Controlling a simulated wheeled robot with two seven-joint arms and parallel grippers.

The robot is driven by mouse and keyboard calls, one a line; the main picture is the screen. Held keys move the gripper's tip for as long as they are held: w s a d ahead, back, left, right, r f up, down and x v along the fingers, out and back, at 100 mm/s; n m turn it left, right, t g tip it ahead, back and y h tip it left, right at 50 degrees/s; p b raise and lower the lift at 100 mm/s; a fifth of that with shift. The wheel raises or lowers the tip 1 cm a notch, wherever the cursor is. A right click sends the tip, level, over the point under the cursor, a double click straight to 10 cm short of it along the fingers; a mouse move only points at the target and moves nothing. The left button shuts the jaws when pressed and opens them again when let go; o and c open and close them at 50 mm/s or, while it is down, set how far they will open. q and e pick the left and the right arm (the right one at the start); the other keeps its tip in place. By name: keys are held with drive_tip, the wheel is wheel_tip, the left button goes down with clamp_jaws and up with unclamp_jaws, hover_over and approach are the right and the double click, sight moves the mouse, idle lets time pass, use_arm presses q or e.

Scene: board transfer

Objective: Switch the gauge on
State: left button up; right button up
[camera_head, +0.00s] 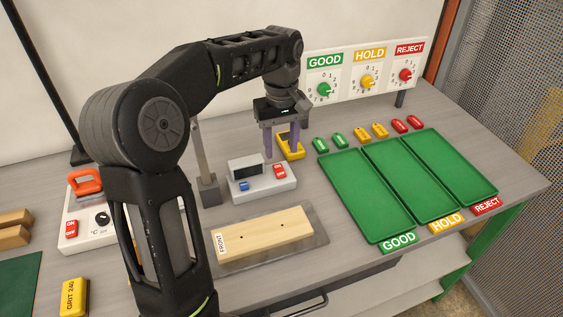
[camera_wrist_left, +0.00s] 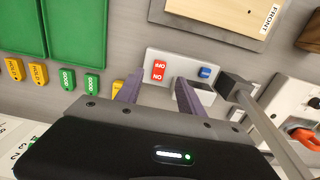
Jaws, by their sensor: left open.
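The gauge (camera_head: 262,184) is a light grey box on the bench with a dark, blank screen (camera_head: 247,171), a blue button (camera_head: 244,186) and a red ON/OFF rocker switch (camera_head: 279,171). My left gripper (camera_head: 281,153) points down above the gauge's right rear side, its purple fingers apart and empty. In the left wrist view, the red switch (camera_wrist_left: 159,71) shows between the open fingertips (camera_wrist_left: 158,80), and the blue button (camera_wrist_left: 205,72) is to the right. I cannot tell the gap between fingertips and switch. My right gripper is not in view.
A grey post (camera_head: 208,188) stands left of the gauge. A wooden board marked FRONT (camera_head: 265,234) lies on a plate in front. Green trays (camera_head: 362,205) and small coloured tags (camera_head: 362,132) are to the right. A yellow item (camera_head: 291,146) sits behind the gripper.

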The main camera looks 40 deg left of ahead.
sight(281, 174)
use_arm(q)
drive_tip(key=shift+s, duration=0.1)
drive_tip(key=shift+f+p, duration=0.45)
drive_tip(key=shift+f, duration=3.45)
clamp_jaws()
